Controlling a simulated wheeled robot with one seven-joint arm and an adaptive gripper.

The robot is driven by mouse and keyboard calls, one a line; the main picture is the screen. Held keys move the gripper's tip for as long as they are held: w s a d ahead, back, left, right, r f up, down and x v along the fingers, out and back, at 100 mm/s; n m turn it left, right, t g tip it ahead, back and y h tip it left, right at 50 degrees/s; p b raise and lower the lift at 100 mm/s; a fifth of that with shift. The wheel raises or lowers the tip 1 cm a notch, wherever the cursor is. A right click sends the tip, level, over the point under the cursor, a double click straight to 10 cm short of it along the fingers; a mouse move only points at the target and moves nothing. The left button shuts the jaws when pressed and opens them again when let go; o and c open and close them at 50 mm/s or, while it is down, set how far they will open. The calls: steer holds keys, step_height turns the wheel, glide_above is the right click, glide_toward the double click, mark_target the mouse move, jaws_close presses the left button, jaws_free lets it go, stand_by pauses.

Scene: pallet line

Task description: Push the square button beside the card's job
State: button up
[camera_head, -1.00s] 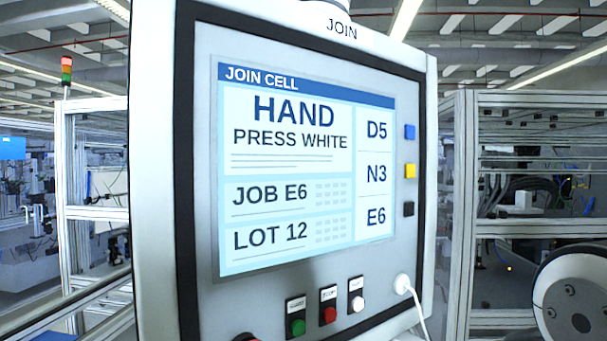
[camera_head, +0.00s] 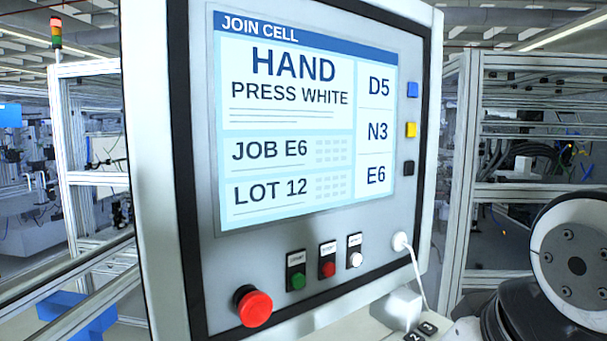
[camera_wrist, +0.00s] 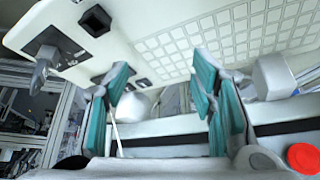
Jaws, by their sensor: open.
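The panel screen (camera_head: 290,185) reads "JOIN CELL", "HAND", "PRESS WHITE", "JOB E6" and "LOT 12". Its right column lists D5, N3 and E6 from top to bottom. Square buttons stand beside these rows: blue (camera_head: 412,90) by D5, yellow (camera_head: 410,130) by N3 and black (camera_head: 408,168) by E6. I see no separate card. My gripper (camera_wrist: 162,75) is open and empty in the wrist view, its two teal fingers spread apart. It is outside the head view, and I cannot tell its distance to the square buttons.
Below the screen are small green (camera_head: 298,281), red (camera_head: 328,269) and white (camera_head: 355,260) buttons and a large red mushroom button (camera_head: 254,307). Metal frames (camera_head: 520,150) stand behind.

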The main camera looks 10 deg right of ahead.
jaws_close()
stand_by(0.3)
stand_by(1.1)
